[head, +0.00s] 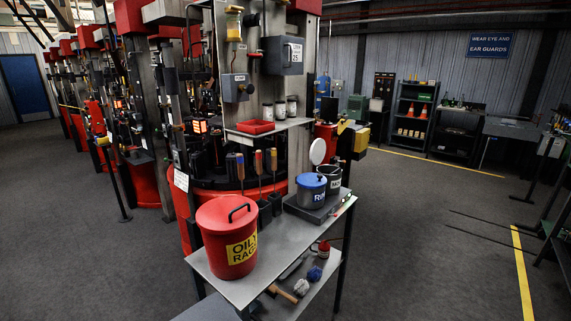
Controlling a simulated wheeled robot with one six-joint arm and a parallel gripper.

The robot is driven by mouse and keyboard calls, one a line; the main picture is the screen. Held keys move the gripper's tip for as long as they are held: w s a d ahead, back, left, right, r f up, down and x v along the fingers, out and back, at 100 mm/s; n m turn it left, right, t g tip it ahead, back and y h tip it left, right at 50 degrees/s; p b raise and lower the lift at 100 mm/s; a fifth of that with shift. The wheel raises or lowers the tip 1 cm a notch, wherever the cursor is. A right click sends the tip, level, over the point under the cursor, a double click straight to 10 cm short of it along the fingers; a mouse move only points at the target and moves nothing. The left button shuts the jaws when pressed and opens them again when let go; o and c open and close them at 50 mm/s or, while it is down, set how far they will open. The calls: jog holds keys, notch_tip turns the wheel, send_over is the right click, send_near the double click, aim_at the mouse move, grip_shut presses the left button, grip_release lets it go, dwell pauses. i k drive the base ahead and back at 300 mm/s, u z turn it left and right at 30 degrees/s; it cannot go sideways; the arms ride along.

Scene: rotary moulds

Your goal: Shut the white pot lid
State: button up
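The pot's top looks open. The joint between lid and pot is partly hidden behind the neighbouring pot. A grey pot (311,196) with a shut blue lid (311,181) and a black knob stands just left and in front of it. Both pots stand on a dark slab on the grey metal table (275,262). My gripper is not in view.
A red oily-rags bin (226,237) with a shut, handled lid stands on the table's left front. Several tools with coloured handles (258,163) stand upright behind it. A lower shelf holds a brush and rags (302,287). The floor (420,240) right of the table is clear.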

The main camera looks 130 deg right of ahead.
aim_at(316, 152)
jog(key=i, duration=0.4)
jog(key=z, duration=2.5)
jog(key=i, duration=2.6)
jog(key=z, duration=3.1)
jog(key=i, duration=0.7)
jog(key=u, duration=0.5)
